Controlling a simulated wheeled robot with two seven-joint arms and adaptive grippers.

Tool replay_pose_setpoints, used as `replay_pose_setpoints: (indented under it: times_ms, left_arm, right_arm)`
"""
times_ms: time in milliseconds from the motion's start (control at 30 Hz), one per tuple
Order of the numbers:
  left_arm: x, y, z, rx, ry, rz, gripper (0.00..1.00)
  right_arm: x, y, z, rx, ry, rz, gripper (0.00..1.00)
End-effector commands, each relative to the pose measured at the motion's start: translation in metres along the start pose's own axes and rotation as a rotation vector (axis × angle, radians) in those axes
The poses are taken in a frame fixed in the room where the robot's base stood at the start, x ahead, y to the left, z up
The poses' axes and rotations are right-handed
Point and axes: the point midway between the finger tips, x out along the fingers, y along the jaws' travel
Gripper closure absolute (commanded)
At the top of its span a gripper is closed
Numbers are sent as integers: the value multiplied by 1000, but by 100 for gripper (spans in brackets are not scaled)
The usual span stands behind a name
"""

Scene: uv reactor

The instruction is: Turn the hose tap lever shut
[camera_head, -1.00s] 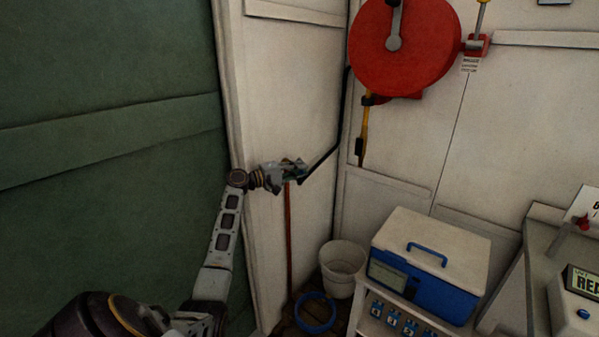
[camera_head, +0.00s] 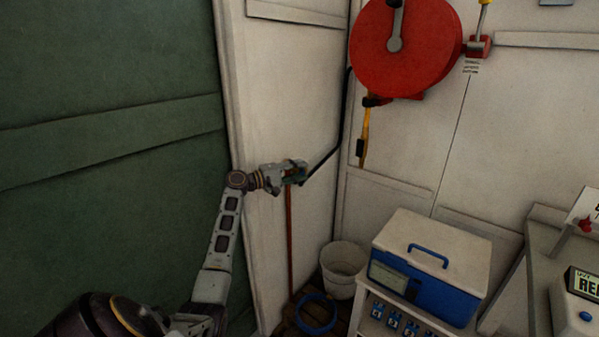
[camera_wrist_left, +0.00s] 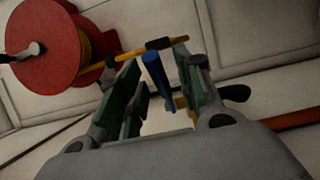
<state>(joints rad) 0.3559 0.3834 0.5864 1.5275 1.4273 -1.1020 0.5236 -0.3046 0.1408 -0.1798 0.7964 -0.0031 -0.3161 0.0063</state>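The hose tap shows in the left wrist view, with a blue lever (camera_wrist_left: 157,75) and a brass-coloured body (camera_wrist_left: 186,107) below it. My left gripper (camera_wrist_left: 157,62) is open, its green-padded fingers on either side of the lever. The lever stands between them, nearer the right finger; I see a gap on its left and cannot tell if it touches the right one. In the head view my left gripper (camera_head: 294,172) is at the tap, above the copper pipe (camera_head: 290,240) on the wall, and largely hides it. My right gripper is not in view.
A red hose reel (camera_head: 425,60) with a yellow nozzle (camera_head: 363,138) hangs on the back wall. A black hose (camera_head: 343,120) runs down to the tap. Below are a white bucket (camera_head: 343,262), a blue ring (camera_head: 315,322) and a blue-and-white box (camera_head: 430,262). A green panel (camera_head: 110,60) fills the left.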

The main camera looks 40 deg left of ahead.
Motion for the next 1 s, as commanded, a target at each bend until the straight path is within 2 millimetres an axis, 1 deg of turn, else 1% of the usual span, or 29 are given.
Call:
replay_pose_setpoints:
  times_ms: [267,800,1000]
  left_arm:
    - [-26,-1,0,0,2,-2,65]
    - [-99,-2,0,-1,1,-3,65]
    - [-113,-1,0,-1,0,-2,65]
  right_arm:
    - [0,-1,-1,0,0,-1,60]
    - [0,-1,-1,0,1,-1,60]
    - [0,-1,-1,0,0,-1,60]
